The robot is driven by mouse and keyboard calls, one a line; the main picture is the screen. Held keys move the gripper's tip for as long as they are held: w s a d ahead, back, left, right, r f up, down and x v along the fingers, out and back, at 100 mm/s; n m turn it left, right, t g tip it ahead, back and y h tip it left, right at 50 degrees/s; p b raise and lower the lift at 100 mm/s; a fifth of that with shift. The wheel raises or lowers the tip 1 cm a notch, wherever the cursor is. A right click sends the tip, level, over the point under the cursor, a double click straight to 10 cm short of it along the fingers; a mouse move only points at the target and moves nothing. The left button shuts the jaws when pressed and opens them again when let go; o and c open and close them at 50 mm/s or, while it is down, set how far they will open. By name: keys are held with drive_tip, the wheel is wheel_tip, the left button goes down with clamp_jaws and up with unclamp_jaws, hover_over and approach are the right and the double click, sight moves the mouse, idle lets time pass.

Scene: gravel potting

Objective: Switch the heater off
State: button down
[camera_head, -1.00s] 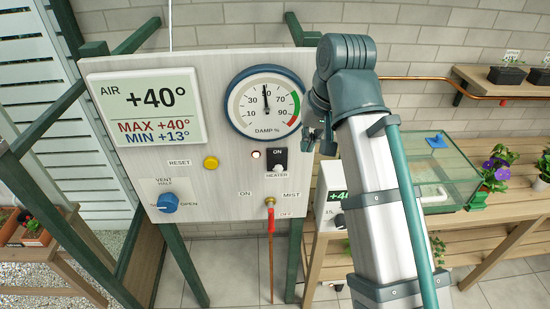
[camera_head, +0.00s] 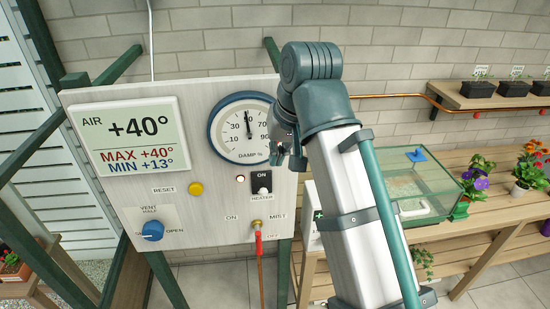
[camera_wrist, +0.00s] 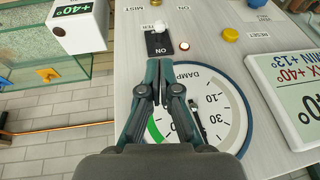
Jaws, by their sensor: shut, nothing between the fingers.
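The heater switch (camera_head: 262,184) is a small black plate marked ON at its top, with a pale lever low on it, on the white control panel (camera_head: 205,225). It also shows in the wrist view (camera_wrist: 158,44), upside down. A small round lamp (camera_head: 240,178) beside it glows; it is red-rimmed in the wrist view (camera_wrist: 184,46). My gripper (camera_head: 284,160) is up and to the right of the switch in the head view. In the wrist view my gripper (camera_wrist: 163,66) is shut and empty, its tips just short of the plate's ON end. Contact cannot be told.
The damp dial (camera_head: 241,127), yellow reset button (camera_head: 196,188), blue vent knob (camera_head: 152,231) and red-handled mist valve (camera_head: 257,240) share the panel. A glass case (camera_head: 410,180) and potted flowers (camera_head: 528,170) stand on the bench at right.

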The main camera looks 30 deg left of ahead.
sight(264, 192)
drive_tip(key=p+x, duration=0.4)
drive_tip(key=x, duration=0.8)
drive_tip(key=shift+f, duration=0.15)
drive_tip(key=shift+s+f+b, duration=0.2)
drive_tip(key=shift+f+b, duration=0.05)
drive_tip(key=shift+b, duration=0.1)
